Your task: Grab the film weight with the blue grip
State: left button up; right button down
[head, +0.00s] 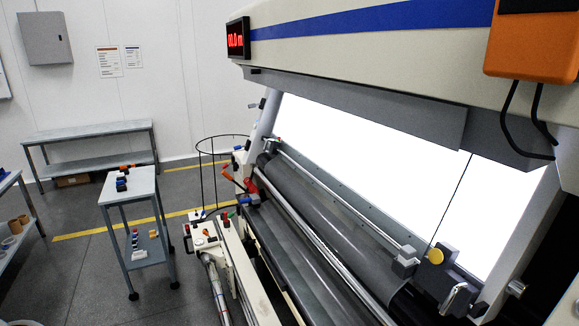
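A row of small dark blocks lies on the top of the grey cart (146,184) at the left. One block (121,184) there looks dark blue, and an orange part shows at the back of the row. A blue piece (250,200) also shows at the near left end of the inspection machine's rollers, close to orange and red parts. All these are small, and I cannot tell for sure which is the film weight with the blue grip. Neither of my grippers is in view.
The inspection machine (320,262) with its bright backlit panel (350,150) fills the right side. A wire hoop stand (222,136) stands behind its left end. A grey bench (90,130) is against the wall. Grey floor (75,275) is open around the cart.

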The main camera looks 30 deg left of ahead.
aim_at(121, 186)
jog(key=u, duration=2.15)
jog(key=i+u, duration=0.25)
jog(key=i, duration=5)
